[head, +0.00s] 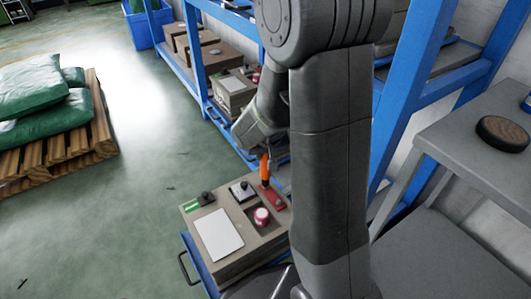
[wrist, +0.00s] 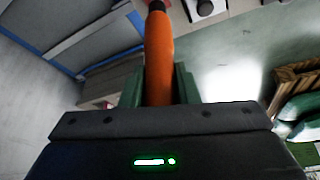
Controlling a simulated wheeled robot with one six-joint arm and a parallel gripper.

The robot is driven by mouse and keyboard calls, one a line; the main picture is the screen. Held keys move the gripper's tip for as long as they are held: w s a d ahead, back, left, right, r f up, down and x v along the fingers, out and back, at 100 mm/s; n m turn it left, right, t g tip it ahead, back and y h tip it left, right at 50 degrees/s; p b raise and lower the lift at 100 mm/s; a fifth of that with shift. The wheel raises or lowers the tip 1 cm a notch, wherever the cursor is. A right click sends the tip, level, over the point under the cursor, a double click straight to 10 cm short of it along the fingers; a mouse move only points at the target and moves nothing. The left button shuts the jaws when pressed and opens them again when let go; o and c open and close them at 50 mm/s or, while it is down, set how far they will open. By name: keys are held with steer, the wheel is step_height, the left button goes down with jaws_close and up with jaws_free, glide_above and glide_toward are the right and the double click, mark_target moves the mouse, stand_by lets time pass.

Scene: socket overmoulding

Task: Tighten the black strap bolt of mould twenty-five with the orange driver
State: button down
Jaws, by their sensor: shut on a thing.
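My gripper (head: 263,152) is shut on the orange driver (head: 264,170), which points down over the right back part of a tan mould box (head: 245,255). In the wrist view the driver (wrist: 158,60) stands between the two green fingers (wrist: 158,88). A red strap-like part (head: 272,198) lies just below the driver; I cannot tell whether the tip touches it. A black knob on a pale square plate (head: 243,190) is left of the driver. Another black knob (head: 207,198) stands by a green label. The mould number is not readable.
The box also carries a white panel (head: 218,235) and a red round part (head: 262,216) in a dark recess. It sits on a blue cart (head: 205,278). A blue rack (head: 195,62) with other boxes stands behind. A grey table (head: 480,150) is at right; open floor lies left.

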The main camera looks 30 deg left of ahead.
steer(key=shift+d+f, duration=0.1)
steer(key=shift+f, duration=1)
stand_by(1.8)
